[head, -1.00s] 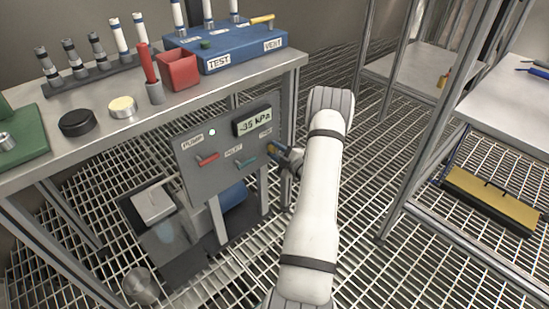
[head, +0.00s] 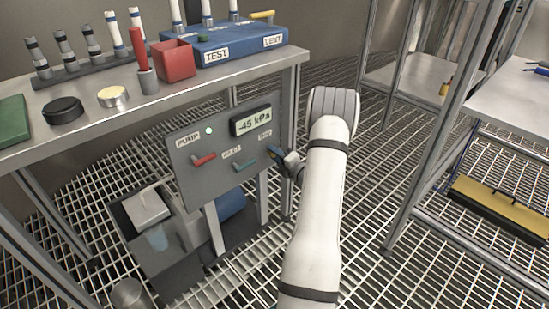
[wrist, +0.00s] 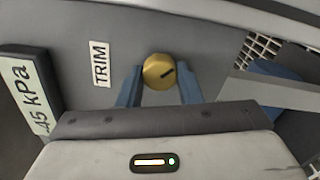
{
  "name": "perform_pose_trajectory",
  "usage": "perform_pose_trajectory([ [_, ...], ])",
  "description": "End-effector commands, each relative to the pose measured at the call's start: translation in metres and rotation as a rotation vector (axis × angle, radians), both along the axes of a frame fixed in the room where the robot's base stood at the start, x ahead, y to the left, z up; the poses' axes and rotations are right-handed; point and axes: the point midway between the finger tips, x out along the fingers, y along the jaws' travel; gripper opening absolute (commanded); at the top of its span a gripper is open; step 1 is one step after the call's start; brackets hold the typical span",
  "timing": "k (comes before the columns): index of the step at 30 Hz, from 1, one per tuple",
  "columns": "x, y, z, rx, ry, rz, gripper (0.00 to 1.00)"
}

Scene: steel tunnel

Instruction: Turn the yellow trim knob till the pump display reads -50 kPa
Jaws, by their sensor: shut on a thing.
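The yellow trim knob (wrist: 158,72) is round with a dark pointer mark and sits on the grey panel beside the TRIM label (wrist: 100,64). My gripper (wrist: 158,85) is shut on it, one blue finger on each side. In the head view my gripper (head: 280,157) is at the panel's right edge and hides most of the knob. The pump display (head: 252,121) reads -45 kPa; part of it also shows in the wrist view (wrist: 30,95).
The panel also has a red PUMP lever (head: 203,159), a teal INLET lever (head: 245,160) and a lit lamp (head: 209,131). The workbench (head: 110,125) above holds a blue TEST/VENT box (head: 225,45) and a red cup (head: 173,61).

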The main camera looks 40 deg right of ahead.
Motion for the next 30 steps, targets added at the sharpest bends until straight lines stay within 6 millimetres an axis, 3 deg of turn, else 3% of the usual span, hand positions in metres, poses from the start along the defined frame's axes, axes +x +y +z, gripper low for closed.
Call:
perform_pose_trajectory([
  [18,0.0009,0.0005,0.0001,-0.044,-0.003,0.001,0.09],
  [19,0.0009,0.0005,0.0001,-0.044,-0.003,0.001,0.34],
  [26,0.0006,0.0004,0.0001,-0.043,-0.003,0.001,0.53],
  [30,0.0004,0.0002,0.0000,-0.043,-0.003,0.000,0.54],
])
